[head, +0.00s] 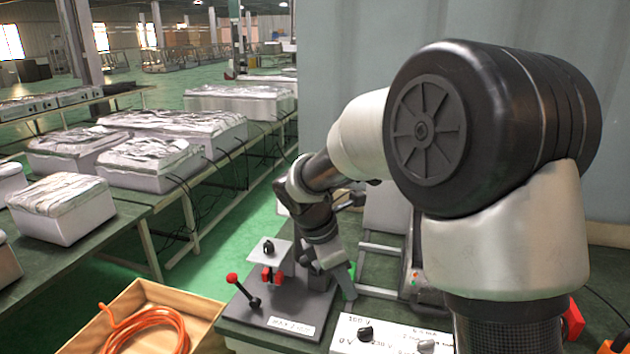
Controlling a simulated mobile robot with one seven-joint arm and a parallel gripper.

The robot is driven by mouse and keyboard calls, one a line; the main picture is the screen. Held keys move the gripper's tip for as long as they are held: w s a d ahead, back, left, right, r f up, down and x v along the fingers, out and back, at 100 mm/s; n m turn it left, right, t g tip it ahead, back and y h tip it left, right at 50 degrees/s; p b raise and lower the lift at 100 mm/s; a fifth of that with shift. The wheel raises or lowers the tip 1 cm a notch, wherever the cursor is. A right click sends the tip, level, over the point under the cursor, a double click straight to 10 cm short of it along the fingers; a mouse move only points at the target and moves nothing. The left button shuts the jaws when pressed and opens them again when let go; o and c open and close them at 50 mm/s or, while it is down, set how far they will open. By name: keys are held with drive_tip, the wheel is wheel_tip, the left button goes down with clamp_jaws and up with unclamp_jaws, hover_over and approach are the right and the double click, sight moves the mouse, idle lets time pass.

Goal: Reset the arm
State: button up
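My arm reaches from the right of the head view over the green workbench, bent down at the wrist. My gripper (340,272) points down at the right side of a dark fixture (277,312). A finger shows close to the fixture's right edge; contact cannot be told. The rest of the gripper is hidden or too small, so its opening is unclear, and I see nothing held in it. The fixture has a red-knobbed lever (243,290), a pale plate (262,252) with a black knob, and red parts below it.
A white control box (375,335) with knobs and voltage marks stands at the front. An open wooden crate (85,335) with an orange hose (140,325) is at lower left. Long tables with covered boxes (150,160) fill the left. A grey wall (345,60) rises behind my arm.

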drive_tip(key=s+d+r+m+t+y+p, duration=0.2)
drive_tip(key=s+d+r+m, duration=0.1)
drive_tip(key=s+r+m, duration=0.5)
drive_tip(key=s+d+r+m+t+y+p, duration=0.1)
drive_tip(key=s+d+r+m+t+y, duration=0.1)
drive_tip(key=s+r+m, duration=0.6)
drive_tip(key=s+d+m, duration=0.1)
drive_tip(key=s+m, duration=0.3)
drive_tip(key=s, duration=0.2)
drive_tip(key=shift+d+r+p, duration=0.15)
drive_tip(key=shift+r+p, duration=0.15)
drive_tip(key=shift+p, duration=0.1)
